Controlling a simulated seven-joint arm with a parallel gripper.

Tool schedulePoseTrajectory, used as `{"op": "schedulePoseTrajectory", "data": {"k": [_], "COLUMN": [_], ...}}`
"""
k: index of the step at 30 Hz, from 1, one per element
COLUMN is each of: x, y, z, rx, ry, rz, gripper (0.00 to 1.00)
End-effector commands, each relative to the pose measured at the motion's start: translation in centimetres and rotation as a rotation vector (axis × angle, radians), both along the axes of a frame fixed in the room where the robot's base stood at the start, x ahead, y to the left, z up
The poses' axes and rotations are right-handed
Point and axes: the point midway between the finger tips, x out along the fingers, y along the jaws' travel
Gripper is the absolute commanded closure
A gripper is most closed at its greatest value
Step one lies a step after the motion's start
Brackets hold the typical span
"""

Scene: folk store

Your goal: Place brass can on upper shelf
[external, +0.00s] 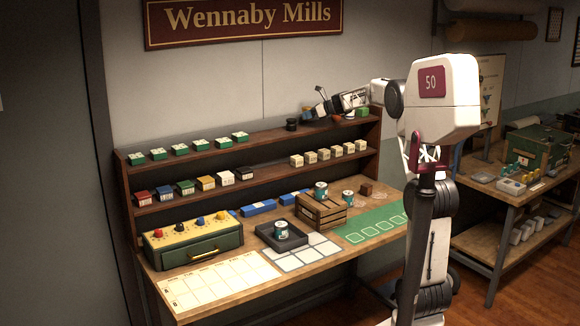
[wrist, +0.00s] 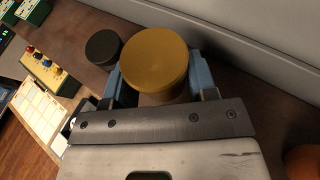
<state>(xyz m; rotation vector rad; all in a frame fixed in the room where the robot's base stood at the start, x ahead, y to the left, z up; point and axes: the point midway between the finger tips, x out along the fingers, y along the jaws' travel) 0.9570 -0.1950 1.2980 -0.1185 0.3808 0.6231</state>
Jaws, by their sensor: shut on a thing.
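The brass can (wrist: 154,62) has a round golden-brown lid, seen from above in the wrist view. My gripper (wrist: 154,80) is shut on it, with a blue-grey finger on each side. In the external view my gripper (external: 322,108) is over the right part of the upper shelf (external: 268,139), and the can is hard to make out there. The brown shelf top also shows in the wrist view (wrist: 238,75), below the can. I cannot tell whether the can touches the shelf.
A dark can (wrist: 103,47) stands close beside the brass can; it also shows in the external view (external: 292,124). An orange round thing (wrist: 303,163) is at the lower right of the wrist view. The wall is close behind.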

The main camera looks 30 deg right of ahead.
Motion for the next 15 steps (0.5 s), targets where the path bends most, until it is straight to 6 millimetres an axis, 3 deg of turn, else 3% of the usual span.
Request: {"op": "schedulePoseTrajectory", "data": {"k": [8, 15], "x": [0.0, 0.0], "y": [0.0, 0.0], "z": [-0.1, -2.0], "rx": [0.000, 0.000], "ry": [0.000, 0.001], "rz": [0.000, 0.000], "gripper": [0.75, 0.75]}}
